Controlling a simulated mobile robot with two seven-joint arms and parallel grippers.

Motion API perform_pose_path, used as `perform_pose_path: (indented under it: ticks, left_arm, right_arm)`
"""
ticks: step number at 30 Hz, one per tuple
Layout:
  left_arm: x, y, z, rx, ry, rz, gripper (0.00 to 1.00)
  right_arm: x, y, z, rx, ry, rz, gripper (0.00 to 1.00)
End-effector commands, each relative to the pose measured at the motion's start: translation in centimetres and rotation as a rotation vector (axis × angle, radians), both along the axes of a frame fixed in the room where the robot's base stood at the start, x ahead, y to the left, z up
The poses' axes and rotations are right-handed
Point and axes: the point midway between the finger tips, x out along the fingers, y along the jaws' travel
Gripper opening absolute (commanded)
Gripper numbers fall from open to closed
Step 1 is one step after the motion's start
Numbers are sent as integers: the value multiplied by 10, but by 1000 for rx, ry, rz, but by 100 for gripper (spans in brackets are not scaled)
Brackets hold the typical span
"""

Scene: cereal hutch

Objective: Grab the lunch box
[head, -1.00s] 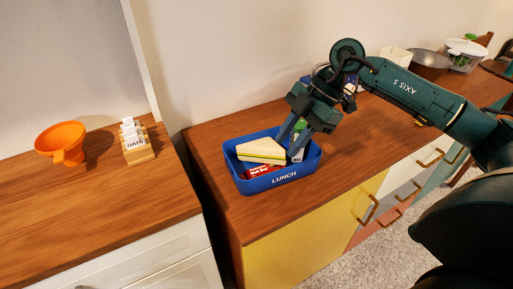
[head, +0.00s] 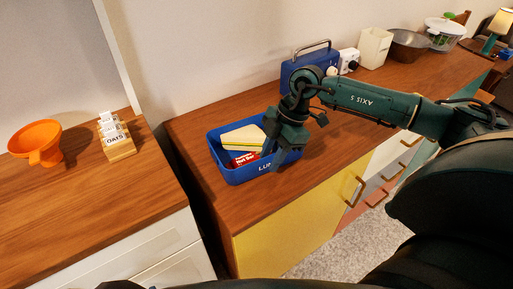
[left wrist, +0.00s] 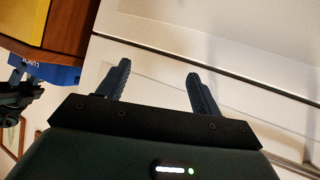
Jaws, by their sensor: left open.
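The open blue lunch box (head: 232,177) stands on the wooden counter near its left end in the head view. A sandwich (head: 243,138) and a red bar (head: 244,160) lie in it. My right gripper (head: 273,163) points down at the box's front right wall and hides part of the LUNCH lettering and the right interior. Whether its fingers are apart or closed on the wall is unclear. The box also shows at the upper left of the left wrist view (left wrist: 50,70). My left gripper (left wrist: 158,69) is open and empty, facing white drawer fronts, away from the box.
A blue case with a handle (head: 292,75) stands behind my right gripper. A white container (head: 375,47) and a metal bowl (head: 409,45) stand farther right. An orange funnel (head: 36,142) and an oats holder (head: 118,147) are on the left counter, across a gap. The front counter strip is clear.

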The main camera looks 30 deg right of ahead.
Motion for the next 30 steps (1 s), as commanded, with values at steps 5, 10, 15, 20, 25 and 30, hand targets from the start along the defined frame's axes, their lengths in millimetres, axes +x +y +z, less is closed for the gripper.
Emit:
perform_pose_path:
  ticks: [5,10,15,20,25,30]
  left_arm:
    - [0,0,0,2,0,0,65]
    - [1,0,0,3,-1,-1,65]
    - [1,0,0,2,-2,-1,65]
    - [1,0,0,2,-2,-1,65]
    - [1,-1,0,1,-2,-2,65]
    - [1,-1,0,0,-2,-3,65]
  right_arm:
    - [0,9,-20,0,1,1,31]
    - [0,9,-21,0,-1,0,31]
    - [0,9,-21,0,0,0,20]
    - [0,9,-21,0,-1,0,7]
    - [0,8,-21,0,-1,0,0]
    - [0,8,-21,0,1,-1,0]
